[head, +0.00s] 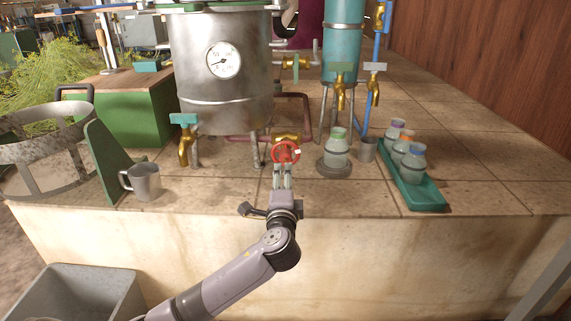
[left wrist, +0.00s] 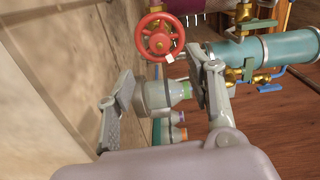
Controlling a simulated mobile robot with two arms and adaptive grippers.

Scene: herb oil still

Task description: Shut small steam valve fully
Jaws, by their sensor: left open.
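The small steam valve has a red handwheel (head: 286,152) on a brass body, low in front of the steel still pot (head: 222,95). My left gripper (head: 282,170) comes up from the front edge, with its fingertips just short of the wheel's lower rim. In the left wrist view the red wheel (left wrist: 160,37) lies beyond the left gripper (left wrist: 165,78), towards the top of the picture. The two fingers are spread apart with nothing between them. I cannot tell whether a fingertip touches the rim. My right gripper is not in view.
A bottle with a green cap (head: 337,148) stands on a round dark base just right of the wheel. A green tray (head: 425,203) with several bottles is further right. A metal mug (head: 143,182) and a brass tap (head: 184,150) are left. The tiled front edge between is clear.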

